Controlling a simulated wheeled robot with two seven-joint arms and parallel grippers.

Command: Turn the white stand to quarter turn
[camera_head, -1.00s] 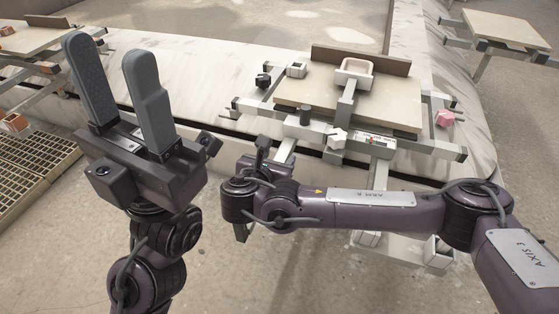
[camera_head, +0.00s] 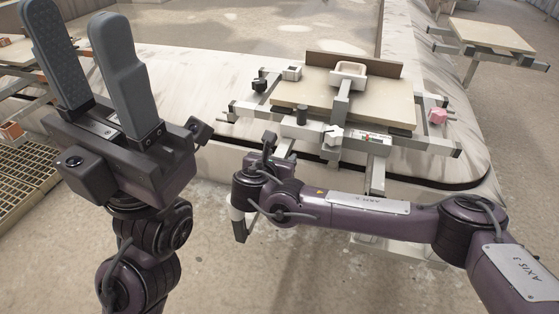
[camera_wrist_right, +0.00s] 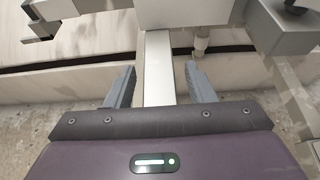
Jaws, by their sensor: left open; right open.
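The central stand (camera_head: 437,145) is a pale grey-white metal frame carrying a square cream board (camera_head: 390,110) with a dark back rail. It has a white star knob (camera_head: 333,135), a pink knob (camera_head: 437,116) and a black knob (camera_head: 259,85). My right gripper is open in the right wrist view (camera_wrist_right: 161,80), with its two fingers on either side of a pale bar (camera_wrist_right: 158,62); I see gaps beside the bar. In the head view its fingers are mostly hidden by my wrist. My left gripper (camera_head: 85,55) is open, empty, pointing up at the left, away from the stand.
A pale curved carousel body (camera_head: 215,75) with a dark slot runs behind and under the stand. Another stand (camera_head: 493,36) is at the upper right, and one (camera_head: 22,50) at the left edge. A grating (camera_head: 22,175) lies at the left. The concrete floor in front is clear.

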